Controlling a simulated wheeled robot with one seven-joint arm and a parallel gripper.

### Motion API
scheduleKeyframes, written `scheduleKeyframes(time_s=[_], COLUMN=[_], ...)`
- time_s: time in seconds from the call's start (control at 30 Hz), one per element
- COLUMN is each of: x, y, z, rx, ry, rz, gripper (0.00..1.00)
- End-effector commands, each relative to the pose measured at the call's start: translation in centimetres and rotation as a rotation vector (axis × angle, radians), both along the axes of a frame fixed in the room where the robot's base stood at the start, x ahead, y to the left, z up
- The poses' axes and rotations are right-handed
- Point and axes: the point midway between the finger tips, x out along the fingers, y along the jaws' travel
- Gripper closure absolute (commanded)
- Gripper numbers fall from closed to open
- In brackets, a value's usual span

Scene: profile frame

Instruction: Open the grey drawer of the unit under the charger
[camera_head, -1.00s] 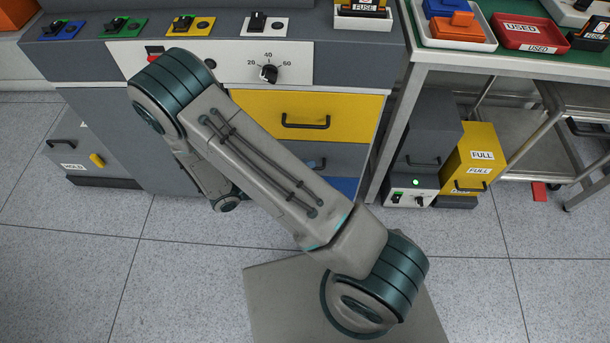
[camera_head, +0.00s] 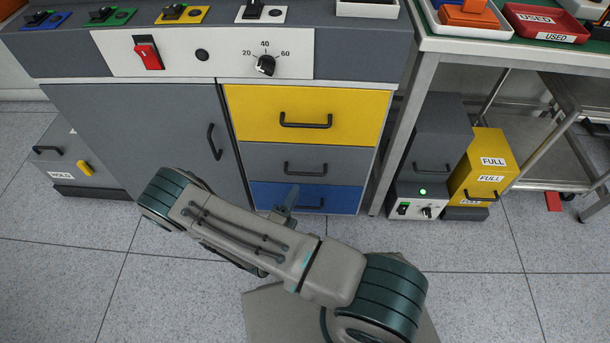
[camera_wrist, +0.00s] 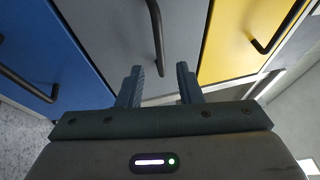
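The grey drawer (camera_head: 262,160) is the middle one of three in the unit, between the yellow drawer (camera_head: 255,105) and the blue drawer (camera_head: 338,197). It looks shut, flush with its neighbours. Its dark bar handle (camera_head: 305,170) runs across its front. In the wrist view the grey drawer (camera_wrist: 120,30) fills the middle, with its handle (camera_wrist: 156,40) ahead of the fingertips. My gripper (camera_wrist: 160,75) is open and empty, its fingers pointing at the grey front. In the head view my gripper (camera_head: 293,192) shows partly, just below the grey handle; my arm hides the rest.
A grey door (camera_head: 150,130) with a vertical handle is left of the drawers. The panel above has a red switch (camera_head: 148,53) and a dial (camera_head: 265,65). A table leg (camera_head: 400,140) and a yellow FULL box (camera_head: 482,170) stand right. The floor in front is clear.

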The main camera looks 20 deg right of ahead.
Motion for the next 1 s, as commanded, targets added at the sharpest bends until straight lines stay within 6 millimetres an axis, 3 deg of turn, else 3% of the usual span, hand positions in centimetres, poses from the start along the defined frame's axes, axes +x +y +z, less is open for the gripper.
scheduleKeyframes(time_s=[0.2, 0.4, 0.83, 0.93, 1.0], x=[3.5, 5.5, 6.2, 6.2, 6.2], y=[-3.0, -4.7, -5.4, -5.3, -5.3], z=[0.6, 1.1, 1.4, 1.4, 1.4], rx=[0.002, 0.003, 0.002, 0.002, 0.002], ry=[-0.003, -0.001, 0.000, -0.001, -0.001], rz=[-0.003, -0.002, -0.001, -0.001, -0.001], gripper=[0.68, 0.68, 0.68, 0.95, 1.00])
